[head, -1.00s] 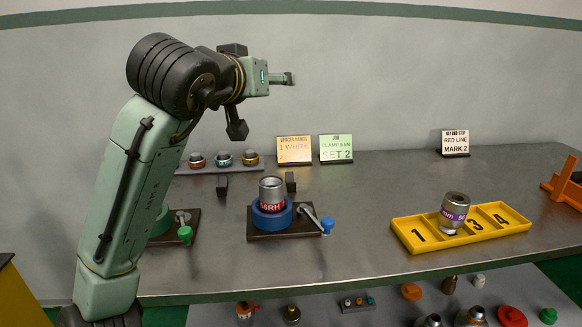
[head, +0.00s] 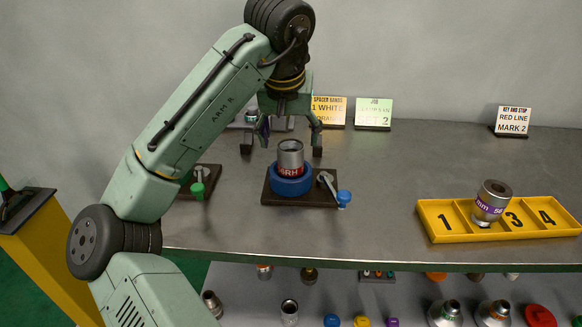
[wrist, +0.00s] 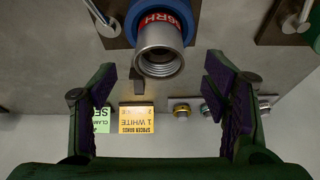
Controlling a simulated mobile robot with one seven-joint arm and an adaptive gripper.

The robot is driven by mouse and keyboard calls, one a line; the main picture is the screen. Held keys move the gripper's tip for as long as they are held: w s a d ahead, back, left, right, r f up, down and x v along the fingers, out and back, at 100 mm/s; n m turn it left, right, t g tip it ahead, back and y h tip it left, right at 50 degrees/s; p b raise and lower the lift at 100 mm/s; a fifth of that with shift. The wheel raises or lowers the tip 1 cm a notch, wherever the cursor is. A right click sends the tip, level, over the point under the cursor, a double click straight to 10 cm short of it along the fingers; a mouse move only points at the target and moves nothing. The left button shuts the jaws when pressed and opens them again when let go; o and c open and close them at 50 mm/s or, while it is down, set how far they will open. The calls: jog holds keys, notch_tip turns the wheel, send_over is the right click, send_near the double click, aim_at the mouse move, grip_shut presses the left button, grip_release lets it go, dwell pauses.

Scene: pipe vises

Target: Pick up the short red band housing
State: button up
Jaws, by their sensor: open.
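The short red band housing (head: 291,158) is a silver metal cylinder with a red band lettered "6RH". It stands upright in the blue ring vise (head: 291,184) on a dark base plate. In the wrist view the housing (wrist: 160,50) shows its threaded open end and red band at the top centre. My gripper (head: 289,142) is above and around the housing's top in the head view, pointing down. In the wrist view my gripper (wrist: 168,95) has its two purple-padded fingers spread apart, with nothing between the tips; the housing lies beyond them.
A green-handled vise (head: 198,185) stands to the left, partly behind my arm. The blue handle (head: 343,197) juts right of the blue vise. A yellow numbered tray (head: 435,219) holds a purple-banded housing (head: 492,203). Sign cards (head: 328,108) stand behind. The table's middle right is clear.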

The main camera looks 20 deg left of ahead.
aim_at(291, 148)
jog(key=x, duration=0.5)
jog(key=shift+p, duration=0.3)
jog(key=shift+c, duration=0.5)
jog(key=shift+r, duration=0.1)
grip_shut()
